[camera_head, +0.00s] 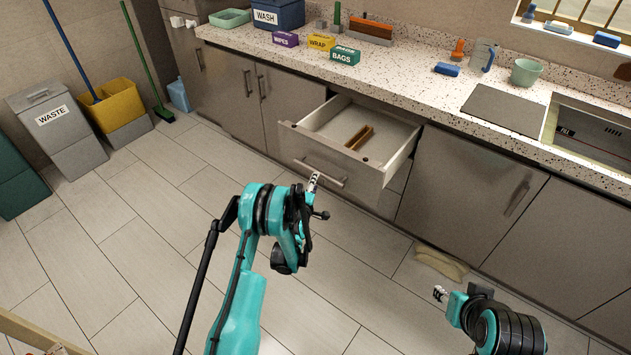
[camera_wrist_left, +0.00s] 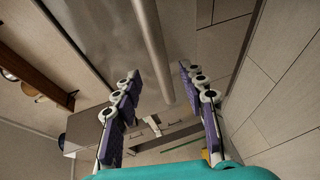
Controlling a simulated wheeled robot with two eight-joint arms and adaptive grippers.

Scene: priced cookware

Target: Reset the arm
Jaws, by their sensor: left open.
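My left gripper (camera_head: 314,183) is at the front of the open drawer (camera_head: 400,160), close to its bar handle (camera_head: 325,174). In the left wrist view my left gripper (camera_wrist_left: 158,88) has its two purple-padded fingers spread wide. The handle bar (camera_wrist_left: 150,45) runs between and beyond the fingertips there, and nothing is gripped. Whether a finger touches the bar cannot be told. My right gripper (camera_head: 440,293) is low at the right, over the floor and apart from the cabinets; its jaws are too small to read.
A brown wooden piece (camera_head: 360,137) lies in the drawer. The speckled counter (camera_head: 420,82) holds WIPES, WRAP and BAGS boxes (camera_head: 345,56). A tan cloth-like thing (camera_head: 441,263) lies by the cabinet foot. A waste bin (camera_head: 58,130) and yellow bucket (camera_head: 118,103) stand left. Middle floor is clear.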

